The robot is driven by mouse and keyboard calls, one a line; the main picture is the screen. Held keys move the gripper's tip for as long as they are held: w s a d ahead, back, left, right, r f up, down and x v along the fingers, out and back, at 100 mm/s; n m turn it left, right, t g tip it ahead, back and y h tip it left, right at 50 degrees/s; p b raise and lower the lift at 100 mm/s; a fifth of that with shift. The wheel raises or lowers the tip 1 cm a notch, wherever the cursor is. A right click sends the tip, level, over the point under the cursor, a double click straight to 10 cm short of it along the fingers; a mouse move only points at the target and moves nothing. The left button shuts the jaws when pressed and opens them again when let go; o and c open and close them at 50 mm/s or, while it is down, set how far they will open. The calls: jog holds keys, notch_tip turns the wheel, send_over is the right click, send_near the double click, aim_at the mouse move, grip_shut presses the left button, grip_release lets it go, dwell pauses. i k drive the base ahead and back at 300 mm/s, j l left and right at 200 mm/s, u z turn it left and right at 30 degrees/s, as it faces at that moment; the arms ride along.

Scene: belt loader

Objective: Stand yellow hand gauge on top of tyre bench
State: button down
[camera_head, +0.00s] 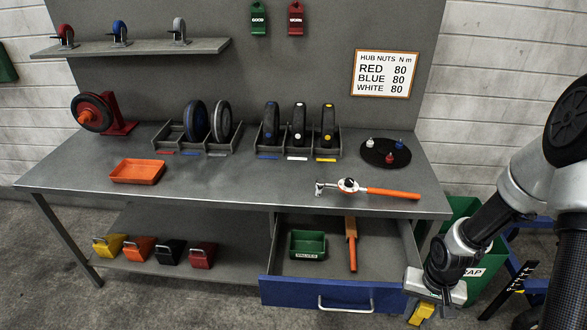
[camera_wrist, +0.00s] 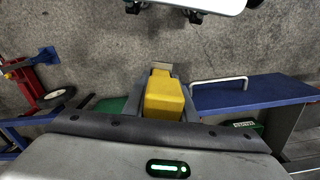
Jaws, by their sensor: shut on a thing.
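My gripper (camera_head: 428,300) is low at the right, beside the open drawer and below the level of the bench top. It is shut on a yellow block-like piece (camera_head: 423,313), which I take for the yellow hand gauge. In the wrist view this yellow hand gauge (camera_wrist: 164,97) sits between the two fingers of my gripper (camera_wrist: 165,88); its lower part is hidden by the gripper body. The grey tyre bench (camera_head: 235,178) stands to the left, with bare top around the orange tray (camera_head: 137,171) and in front of the racks.
A torque wrench (camera_head: 385,193) lies near the bench's front right edge. Racks of wheels and a round black plate (camera_head: 378,160) stand behind. The blue-fronted drawer (camera_head: 330,292) juts out. A green bin (camera_head: 478,277) is behind my arm. Colored pieces line the lower shelf.

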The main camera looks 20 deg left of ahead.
aim_at(240, 177)
jog(key=j+z, duration=0.1)
jog(key=j, duration=2.8)
jog(key=j+z, duration=0.1)
jog(key=j, duration=0.8)
jog(key=i, duration=0.4)
